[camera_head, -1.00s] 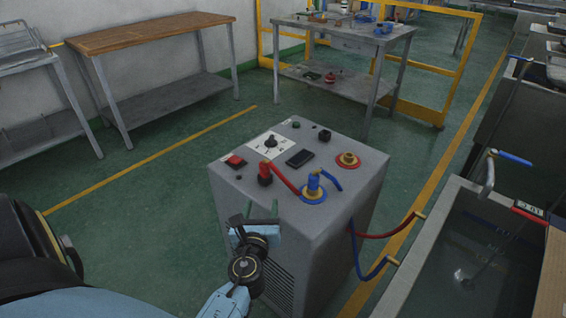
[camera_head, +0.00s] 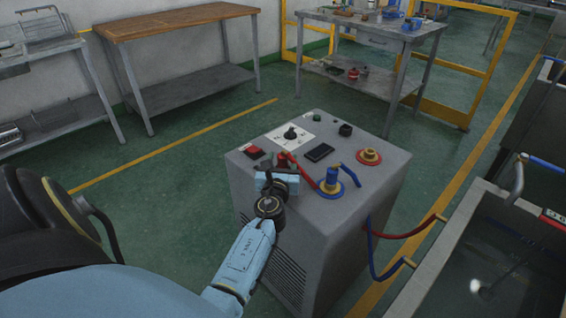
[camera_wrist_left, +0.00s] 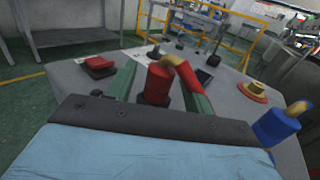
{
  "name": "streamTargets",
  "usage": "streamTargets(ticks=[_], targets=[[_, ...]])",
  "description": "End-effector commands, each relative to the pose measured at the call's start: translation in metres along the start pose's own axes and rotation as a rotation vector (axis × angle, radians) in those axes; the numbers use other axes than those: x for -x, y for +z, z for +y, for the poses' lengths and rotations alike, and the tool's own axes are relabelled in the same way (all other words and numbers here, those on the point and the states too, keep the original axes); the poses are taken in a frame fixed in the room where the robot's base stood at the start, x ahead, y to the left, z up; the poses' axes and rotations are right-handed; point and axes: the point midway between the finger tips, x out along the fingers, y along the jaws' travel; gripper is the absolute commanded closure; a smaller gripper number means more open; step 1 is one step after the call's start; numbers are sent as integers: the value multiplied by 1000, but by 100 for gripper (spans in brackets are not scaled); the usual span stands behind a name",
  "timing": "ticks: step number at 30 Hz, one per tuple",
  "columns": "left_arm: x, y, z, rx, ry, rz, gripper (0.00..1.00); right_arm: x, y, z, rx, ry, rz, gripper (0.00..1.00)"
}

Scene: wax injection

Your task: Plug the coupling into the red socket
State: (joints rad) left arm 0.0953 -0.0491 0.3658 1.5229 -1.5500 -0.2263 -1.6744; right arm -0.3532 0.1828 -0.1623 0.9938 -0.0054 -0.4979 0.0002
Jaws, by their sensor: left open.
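The red coupling (camera_wrist_left: 158,86) stands upright on a dark base on the grey cabinet top (camera_head: 390,163), a red hose (camera_head: 301,171) running from it. In the head view my gripper mostly hides it. The red socket (camera_head: 368,157), a red ring with a brass middle, is empty on the cabinet's right side; it also shows in the wrist view (camera_wrist_left: 252,90). My left gripper (camera_head: 279,168) is open at the cabinet's front left edge. In the wrist view its green fingers stand either side of the coupling. I cannot tell whether they touch it. My right gripper is out of view.
A blue coupling (camera_head: 331,180) with a blue hose sits in a blue ring right of my gripper. A red switch (camera_head: 255,152), a dial (camera_head: 290,134) and a dark display (camera_head: 319,152) are on the cabinet top. A water tank (camera_head: 440,262) stands at the right.

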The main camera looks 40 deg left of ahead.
Motion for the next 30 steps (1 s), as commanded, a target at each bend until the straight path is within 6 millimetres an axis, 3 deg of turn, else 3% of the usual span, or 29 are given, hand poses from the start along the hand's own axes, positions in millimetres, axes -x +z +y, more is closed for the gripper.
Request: streamTargets(ticks=[4, 11, 22, 30], targets=[[-12, 0, 0, 1, 0, 0, 48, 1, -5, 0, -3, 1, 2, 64], [-13, 0, 0, 0, 0, 1, 48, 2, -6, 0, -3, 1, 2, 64], [-13, 0, 0, 0, 0, 1, 96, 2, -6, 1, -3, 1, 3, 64], [-13, 0, 0, 1, 0, 0, 96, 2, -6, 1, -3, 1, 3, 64]])
